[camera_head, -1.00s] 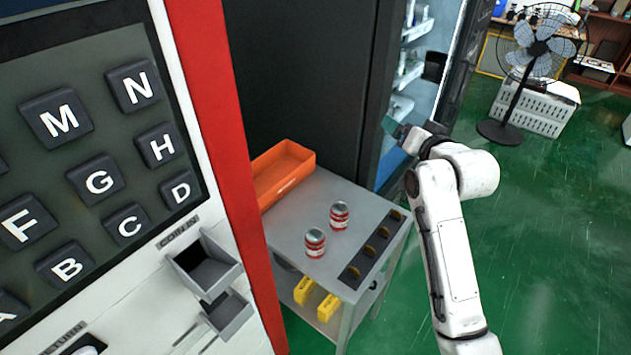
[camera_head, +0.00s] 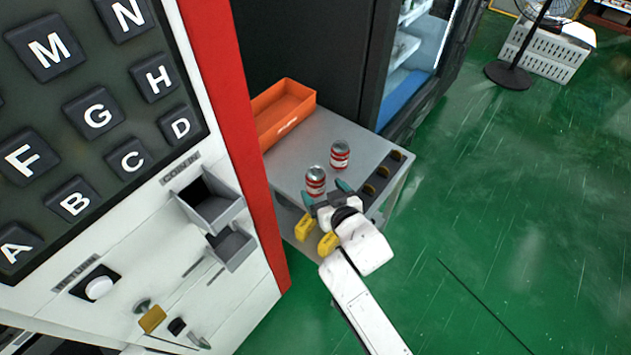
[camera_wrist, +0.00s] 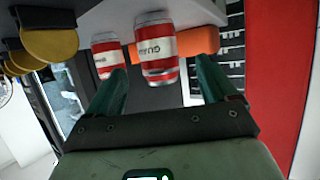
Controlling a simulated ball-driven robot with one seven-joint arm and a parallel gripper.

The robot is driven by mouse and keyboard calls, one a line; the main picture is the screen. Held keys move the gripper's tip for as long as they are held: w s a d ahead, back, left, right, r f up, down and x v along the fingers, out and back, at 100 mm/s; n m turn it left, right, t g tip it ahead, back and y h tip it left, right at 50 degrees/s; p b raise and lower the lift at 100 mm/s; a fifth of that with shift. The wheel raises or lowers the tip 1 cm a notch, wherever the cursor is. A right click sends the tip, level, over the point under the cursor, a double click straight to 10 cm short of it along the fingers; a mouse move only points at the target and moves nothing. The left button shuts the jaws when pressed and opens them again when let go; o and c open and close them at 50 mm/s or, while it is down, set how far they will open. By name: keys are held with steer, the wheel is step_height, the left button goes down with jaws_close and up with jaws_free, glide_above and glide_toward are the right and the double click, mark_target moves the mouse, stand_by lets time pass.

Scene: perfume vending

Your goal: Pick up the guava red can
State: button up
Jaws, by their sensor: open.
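Two red-and-white cans stand upright on the grey table. The nearer can (camera_head: 316,181) is close in front of my gripper (camera_head: 327,191).
The grey table (camera_head: 298,158) holds an orange bin (camera_head: 285,115) at its back left and a dark strip of round slots (camera_head: 384,172) along its right edge. Yellow items (camera_head: 305,228) sit on the shelf below. A red-edged vending machine (camera_head: 225,80) stands at left; green floor lies open at right.

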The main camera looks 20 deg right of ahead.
mark_target(320, 184)
steer(key=shift+r+x, duration=0.1)
steer(key=shift+x, duration=1.4)
steer(key=shift+r+x, duration=0.15)
steer(key=shift+x, duration=1.4)
steer(key=shift+d, duration=0.1)
steer(key=c, duration=1.1)
steer(key=shift+c, duration=0.3)
steer(key=shift+r, duration=0.1)
